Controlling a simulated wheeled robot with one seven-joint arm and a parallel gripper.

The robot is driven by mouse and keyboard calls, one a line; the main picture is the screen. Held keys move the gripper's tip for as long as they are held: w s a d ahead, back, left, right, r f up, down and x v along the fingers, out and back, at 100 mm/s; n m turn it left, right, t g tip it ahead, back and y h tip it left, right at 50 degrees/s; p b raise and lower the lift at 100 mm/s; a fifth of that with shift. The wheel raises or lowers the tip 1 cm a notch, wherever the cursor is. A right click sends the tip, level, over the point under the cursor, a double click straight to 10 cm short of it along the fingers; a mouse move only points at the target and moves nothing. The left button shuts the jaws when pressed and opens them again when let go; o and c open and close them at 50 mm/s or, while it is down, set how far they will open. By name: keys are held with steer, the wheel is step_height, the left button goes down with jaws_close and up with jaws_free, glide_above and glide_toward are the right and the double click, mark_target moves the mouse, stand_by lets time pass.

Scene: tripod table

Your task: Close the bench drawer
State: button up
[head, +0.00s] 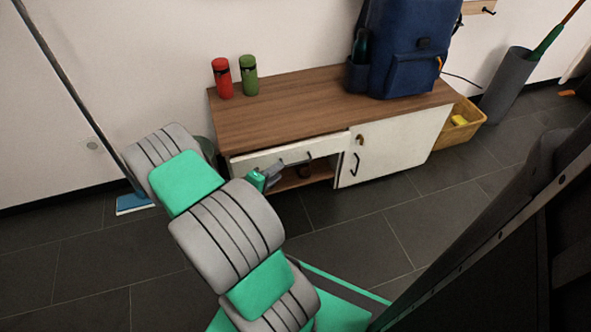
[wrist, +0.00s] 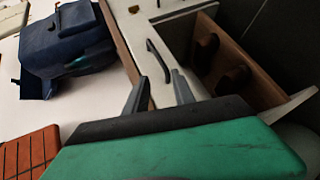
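The bench (head: 300,100) has a brown wooden top and stands against the wall. Its drawer (head: 328,146) has a white front with a dark bar handle and sticks out a little past the bench top's front edge, so it is partly open. The drawer front also shows in the wrist view (wrist: 146,36), with its handle (wrist: 158,62). My gripper (head: 268,179) is in front of the drawer, close to the handle. In the wrist view my gripper (wrist: 159,77) has its two grey fingers apart with nothing between them. Whether a fingertip touches the front, I cannot tell.
Under the drawer is an open shelf with dark brown shoes (wrist: 233,80). A white cabinet door (head: 400,145) is to the right. A blue backpack (head: 407,50), a red bottle (head: 222,78) and a green bottle (head: 249,76) stand on top. A yellow crate (head: 459,125) is beside the bench.

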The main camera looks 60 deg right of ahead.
mark_target(297, 164)
steer(key=s+d+f+n, duration=0.1)
steer(key=d, duration=0.2)
steer(key=s+d+f+n+t+h+b, duration=0.1)
steer(key=d, duration=0.2)
steer(key=s+d+f+n+h+b, duration=0.1)
steer(key=d, duration=0.2)
steer(key=shift+f+n, duration=0.15)
steer(key=shift+n, duration=0.25)
steer(key=shift+t, duration=0.3)
jaws_close()
stand_by(0.7)
